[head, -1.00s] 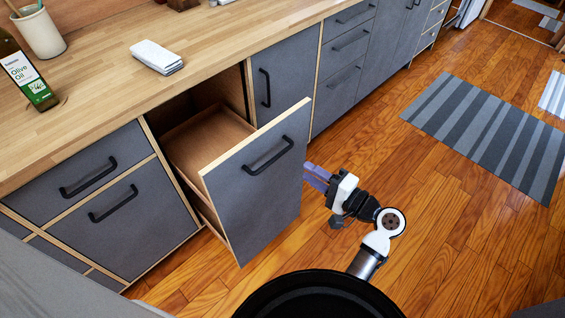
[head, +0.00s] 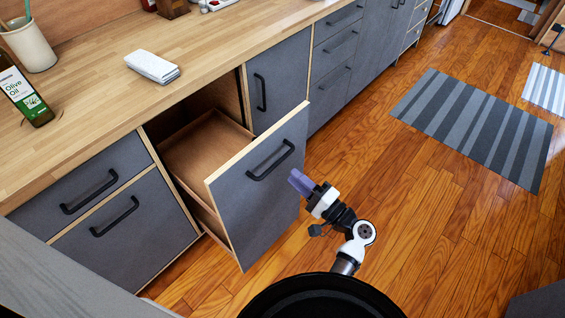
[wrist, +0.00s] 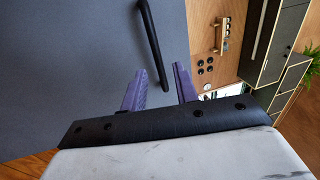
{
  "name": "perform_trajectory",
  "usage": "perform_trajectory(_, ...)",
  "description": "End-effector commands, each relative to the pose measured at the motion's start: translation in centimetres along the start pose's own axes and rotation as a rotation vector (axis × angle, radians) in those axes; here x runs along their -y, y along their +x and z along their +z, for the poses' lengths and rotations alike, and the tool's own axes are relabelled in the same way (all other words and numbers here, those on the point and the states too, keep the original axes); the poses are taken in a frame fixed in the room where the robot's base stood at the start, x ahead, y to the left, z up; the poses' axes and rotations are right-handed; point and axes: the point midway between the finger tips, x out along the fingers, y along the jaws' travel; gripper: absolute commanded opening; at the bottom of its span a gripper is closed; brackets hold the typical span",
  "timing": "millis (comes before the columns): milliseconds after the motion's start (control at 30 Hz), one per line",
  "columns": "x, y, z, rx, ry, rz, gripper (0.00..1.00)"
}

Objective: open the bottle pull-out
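A tall grey pull-out (head: 255,205) with a wooden top edge and black bar handle (head: 270,160) stands partly out of the counter. Its wooden interior shows empty in the visible part; the lower part is hidden. My gripper (head: 298,181) is in front of the right part of this front, below the handle's right end. In the wrist view, my purple fingers (wrist: 158,88) are apart with nothing held. The black handle (wrist: 152,45) lies ahead, its near end showing between them. A narrow closed grey front (head: 275,85) with a vertical handle is behind, on the right.
Closed drawers (head: 95,190) are on the left and more cabinets (head: 340,60) on the right. The wooden floor to the right is open, with a striped rug (head: 475,125).

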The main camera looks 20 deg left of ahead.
Motion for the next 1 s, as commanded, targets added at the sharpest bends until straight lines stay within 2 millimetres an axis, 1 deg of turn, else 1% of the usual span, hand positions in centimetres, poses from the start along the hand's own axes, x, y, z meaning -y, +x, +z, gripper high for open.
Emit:
perform_trajectory(33,0.3,1.2,0.1,0.003,0.001,0.0,0.3)
perform_trajectory(100,0.3,2.5,0.0,0.002,0.0,0.0,0.3)
perform_trajectory(200,0.2,4.0,0.0,0.001,0.0,0.001,0.3)
perform_trajectory(300,0.2,5.0,0.0,0.001,-0.001,0.001,0.3)
perform_trajectory(467,0.0,5.8,0.0,0.0,-0.001,0.002,0.3)
perform_trajectory(700,-0.1,5.9,0.0,-0.001,-0.001,0.001,0.3)
perform_trajectory(733,0.0,5.8,0.0,-0.001,-0.001,0.001,0.29)
perform_trajectory(933,0.0,5.8,0.0,-0.001,-0.001,0.0,0.02)
perform_trajectory(967,0.0,5.8,0.0,-0.001,-0.001,0.0,0.0)
perform_trajectory(1000,0.1,5.8,0.0,-0.001,-0.002,-0.001,0.0)
